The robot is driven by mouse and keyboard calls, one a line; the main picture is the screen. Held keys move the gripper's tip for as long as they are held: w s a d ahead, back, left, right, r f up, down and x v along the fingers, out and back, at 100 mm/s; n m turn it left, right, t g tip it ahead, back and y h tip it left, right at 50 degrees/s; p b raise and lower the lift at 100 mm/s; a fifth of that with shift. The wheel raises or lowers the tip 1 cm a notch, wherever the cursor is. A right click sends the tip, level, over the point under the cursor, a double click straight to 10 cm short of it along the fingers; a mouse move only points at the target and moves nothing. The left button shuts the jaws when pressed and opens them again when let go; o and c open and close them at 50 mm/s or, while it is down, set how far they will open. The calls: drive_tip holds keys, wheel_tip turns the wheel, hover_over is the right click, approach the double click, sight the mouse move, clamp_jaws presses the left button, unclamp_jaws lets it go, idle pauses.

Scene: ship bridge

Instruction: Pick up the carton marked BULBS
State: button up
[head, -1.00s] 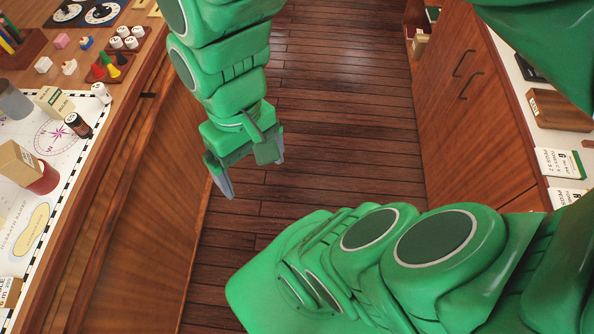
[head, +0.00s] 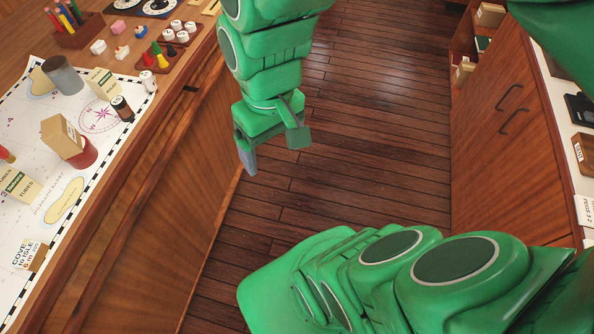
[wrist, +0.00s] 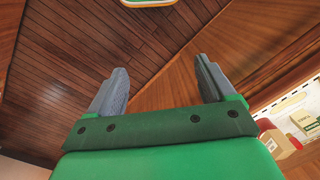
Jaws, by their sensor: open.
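No marking on the cartons reads clearly as BULBS. A cream carton with a green label (head: 105,83) stands on the chart near the table's right edge; its print is too small to read. A second cream and green carton (head: 18,187), at the left edge, seems to read TUBES. A tan carton (head: 62,135) stands by a red tin, its marking not legible. My gripper (head: 270,150) hangs open and empty over the floor, right of the table. In the wrist view its fingers (wrist: 160,66) are apart with nothing between them; a carton (wrist: 306,121) shows at the right edge.
The chart table (head: 150,180) also bears a grey cylinder (head: 63,75), a dark bottle (head: 122,109), a white pot (head: 148,81) and game pieces. A wooden cabinet (head: 500,130) stands right. Bare plank floor (head: 370,120) lies between.

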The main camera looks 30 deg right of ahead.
drive_tip(key=w+d+r+n+t+h, duration=0.15)
drive_tip(key=w+r+n+t, duration=0.35)
drive_tip(key=w, duration=0.8)
drive_tip(key=w+d+n+t+h, duration=0.1)
drive_tip(key=w+d+n+t, duration=0.15)
drive_tip(key=w+n, duration=0.8)
drive_tip(key=w+d+r+n+t+h, duration=0.1)
drive_tip(key=w+r+n+t+h, duration=0.3)
drive_tip(key=w, duration=1.3)
drive_tip(key=n+t+y, duration=0.2)
drive_tip(key=n+y, duration=1.1)
drive_tip(key=n, duration=0.6)
hover_over(105, 79)
drive_tip(key=d, duration=0.5)
wheel_tip(105, 79, down, 13)
drive_tip(key=s+a+f+n+g, duration=0.1)
drive_tip(key=s+a+f+n+g+y, duration=0.1)
drive_tip(key=a+f+n, duration=0.1)
drive_tip(key=shift+s+a, duration=0.1)
drive_tip(key=shift+a, duration=0.1)
drive_tip(key=shift+s+d+f+y, duration=0.1)
drive_tip(key=shift+d+f+y, duration=0.15)
drive_tip(key=shift+f, duration=0.3)
drive_tip(key=shift+a+f+n, duration=0.1)
drive_tip(key=shift+f+n, duration=0.1)
drive_tip(key=shift+n, duration=0.05)
drive_tip(key=shift+x, duration=1.9)
drive_tip(key=shift+w+a, duration=0.6)
drive_tip(key=shift+w, duration=0.1)
drive_tip(key=shift+x, duration=1.05)
